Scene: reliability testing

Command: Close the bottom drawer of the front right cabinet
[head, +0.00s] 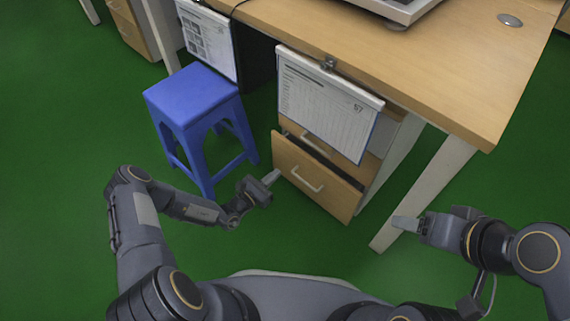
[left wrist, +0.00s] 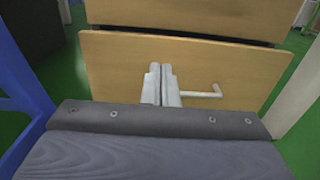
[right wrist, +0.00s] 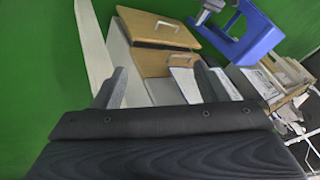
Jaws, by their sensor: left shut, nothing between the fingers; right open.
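The front right cabinet stands under the wooden desk. Its bottom drawer (head: 318,184) juts out a little, with a dark gap above its front panel and a pale bar handle (head: 307,180). My left gripper (head: 274,177) is shut and empty, at the left part of the drawer front. In the left wrist view its fingertips (left wrist: 161,72) overlap the drawer panel (left wrist: 112,68), left of the handle (left wrist: 203,94); contact cannot be told. My right gripper (head: 398,222) is open and empty, right of the cabinet near the desk leg. The right wrist view also shows the drawer front (right wrist: 160,29).
A blue stool (head: 193,100) stands left of the cabinet, close to my left arm. A white desk leg (head: 423,190) stands right of the cabinet. A clipboard sheet (head: 325,105) hangs over the upper drawers. Green floor (head: 50,190) is open at left.

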